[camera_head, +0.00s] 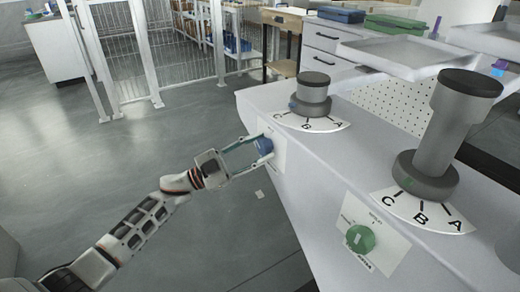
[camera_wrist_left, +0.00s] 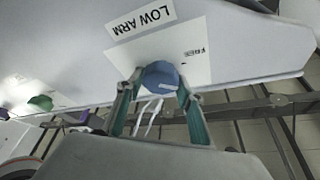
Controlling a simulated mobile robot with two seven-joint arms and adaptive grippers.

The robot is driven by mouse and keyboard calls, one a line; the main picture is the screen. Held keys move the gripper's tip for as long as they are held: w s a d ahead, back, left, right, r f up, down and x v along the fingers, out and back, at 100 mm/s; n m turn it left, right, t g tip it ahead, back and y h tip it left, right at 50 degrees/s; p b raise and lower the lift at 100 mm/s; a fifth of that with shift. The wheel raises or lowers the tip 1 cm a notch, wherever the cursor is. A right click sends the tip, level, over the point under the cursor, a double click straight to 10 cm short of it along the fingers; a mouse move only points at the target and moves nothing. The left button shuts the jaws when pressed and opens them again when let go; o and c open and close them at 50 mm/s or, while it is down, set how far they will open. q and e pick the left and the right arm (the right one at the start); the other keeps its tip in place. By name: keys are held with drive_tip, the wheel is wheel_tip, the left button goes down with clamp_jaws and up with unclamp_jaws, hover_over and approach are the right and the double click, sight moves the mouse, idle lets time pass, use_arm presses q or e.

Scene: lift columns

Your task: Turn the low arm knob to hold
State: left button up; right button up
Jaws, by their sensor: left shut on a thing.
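The blue low arm knob (camera_head: 264,146) sits on a white plate on the side face of the grey console (camera_head: 335,205). It also shows in the left wrist view (camera_wrist_left: 161,75), below a label (camera_wrist_left: 140,20) reading "LOW ARM"; the plate there shows the word "FREE". My left gripper (camera_head: 262,150) reaches in from the left and is shut on the blue knob, one finger on each side. In the left wrist view the fingers (camera_wrist_left: 160,95) flank the knob. A pale mark shows on the knob face; its exact setting is hard to tell. My right gripper is not in view.
A green knob (camera_head: 360,239) on a white plate sits nearer on the same side face. A short dark-capped column (camera_head: 313,92) and a taller one (camera_head: 440,130) stand on top, over dials marked A, B, C. Open floor (camera_head: 150,160) lies left.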

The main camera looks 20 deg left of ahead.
use_arm(q)
drive_tip(key=m+g, duration=0.1)
drive_tip(key=m, duration=0.3)
drive_tip(key=m+g, duration=0.2)
drive_tip(key=m, duration=0.2)
drive_tip(key=shift+a+g, duration=0.1)
drive_tip(key=shift+g, duration=0.2)
drive_tip(key=shift+m+g+y, duration=0.3)
drive_tip(key=shift+m+y, duration=0.05)
drive_tip(key=shift+m, duration=0.9)
drive_tip(key=shift+m+g+y, duration=0.3)
drive_tip(key=shift+m+y, duration=0.05)
drive_tip(key=shift+m, duration=0.9)
drive_tip(key=o, duration=1.1)
drive_tip(key=v, duration=1.2)
